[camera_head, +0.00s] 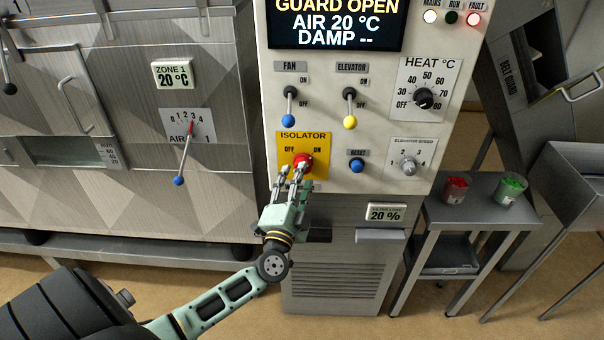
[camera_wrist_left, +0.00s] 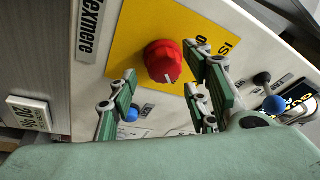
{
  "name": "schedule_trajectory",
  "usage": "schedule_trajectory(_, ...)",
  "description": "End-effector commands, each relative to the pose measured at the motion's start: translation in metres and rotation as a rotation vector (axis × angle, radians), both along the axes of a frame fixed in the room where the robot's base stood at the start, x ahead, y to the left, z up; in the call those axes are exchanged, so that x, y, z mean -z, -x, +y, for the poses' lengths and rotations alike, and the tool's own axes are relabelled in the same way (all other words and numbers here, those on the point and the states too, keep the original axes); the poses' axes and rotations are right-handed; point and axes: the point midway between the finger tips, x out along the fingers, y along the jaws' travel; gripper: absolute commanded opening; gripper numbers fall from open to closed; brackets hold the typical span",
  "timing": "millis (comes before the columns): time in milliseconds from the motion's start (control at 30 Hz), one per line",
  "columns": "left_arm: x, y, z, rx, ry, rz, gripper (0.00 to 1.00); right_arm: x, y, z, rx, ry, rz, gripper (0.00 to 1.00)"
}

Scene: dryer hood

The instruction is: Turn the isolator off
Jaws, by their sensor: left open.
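The isolator is a red round knob (camera_head: 302,161) on a yellow plate (camera_head: 318,142) marked OFF at left and ON at right. My left gripper (camera_head: 291,173) is open in front of the knob, coming from below. In the left wrist view the knob (camera_wrist_left: 160,60) lies between the spread fingers (camera_wrist_left: 162,74), apart from them as far as I can tell. Its white mark points down in that view, toward the ON side of the plate. The ON word is hidden there behind the fingers. My right gripper is not in view.
The blue reset knob (camera_head: 357,165) is close at right. The fan lever (camera_head: 289,106) and elevator lever (camera_head: 350,107) are above. The display (camera_head: 335,24) reads GUARD OPEN; the fault lamp (camera_head: 473,19) is red. A side table (camera_head: 470,215) holds red and green containers.

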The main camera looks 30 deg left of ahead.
Motion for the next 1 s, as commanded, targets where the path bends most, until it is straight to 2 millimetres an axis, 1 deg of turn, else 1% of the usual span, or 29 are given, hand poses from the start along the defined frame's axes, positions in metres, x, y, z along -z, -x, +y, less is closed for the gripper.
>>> schedule_trajectory(33, -0.002, -0.007, 0.002, 0.001, -0.002, -0.001, 0.45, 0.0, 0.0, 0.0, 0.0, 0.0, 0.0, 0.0)
schedule_trajectory(100, -0.003, -0.014, 0.004, 0.001, -0.001, 0.0, 0.45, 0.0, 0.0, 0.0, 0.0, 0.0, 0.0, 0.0)
schedule_trajectory(200, -0.004, -0.019, 0.006, 0.001, 0.0, 0.0, 0.45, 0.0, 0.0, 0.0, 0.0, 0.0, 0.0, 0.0)
schedule_trajectory(500, -0.004, -0.021, 0.006, 0.001, 0.0, 0.002, 0.44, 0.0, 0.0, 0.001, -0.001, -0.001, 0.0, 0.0)
schedule_trajectory(933, -0.003, -0.021, 0.005, 0.004, 0.001, 0.004, 0.06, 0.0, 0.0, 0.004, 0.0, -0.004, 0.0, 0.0)
schedule_trajectory(1000, -0.002, -0.021, 0.005, 0.004, 0.002, 0.004, 0.05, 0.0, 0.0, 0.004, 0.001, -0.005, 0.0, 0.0)
